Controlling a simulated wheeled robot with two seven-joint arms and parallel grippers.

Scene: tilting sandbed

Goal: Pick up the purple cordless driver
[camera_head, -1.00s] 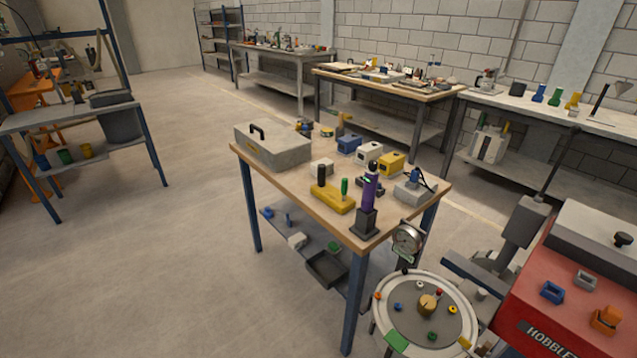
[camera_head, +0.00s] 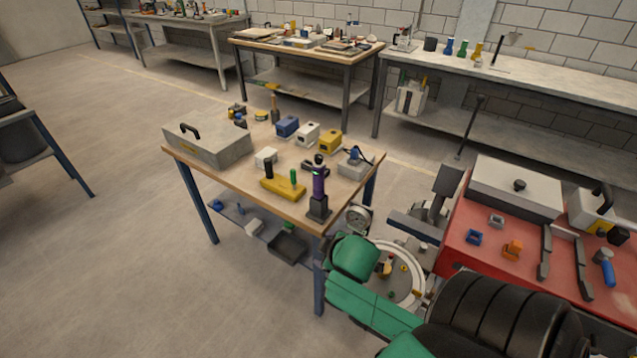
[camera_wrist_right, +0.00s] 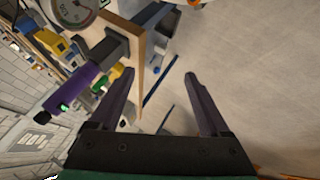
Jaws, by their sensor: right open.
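The purple cordless driver (camera_head: 318,184) stands upright in a dark block-shaped base (camera_head: 318,209) at the near right corner of the wooden table. In the right wrist view the driver (camera_wrist_right: 68,92) lies to the left of the jaws, with its dark base (camera_wrist_right: 108,46) beyond it. My right gripper (camera_wrist_right: 160,76) is open and empty; table edge and floor show between its fingers. The driver is outside the jaws and apart from them. In the head view my green right arm comes in from the lower right, and its gripper cannot be made out. My left gripper is not in view.
The wooden table (camera_head: 230,178) also holds a yellow block (camera_head: 284,188) beside the driver, a grey case (camera_head: 208,143) and several small boxes. A red bench (camera_head: 462,228) stands at the right.

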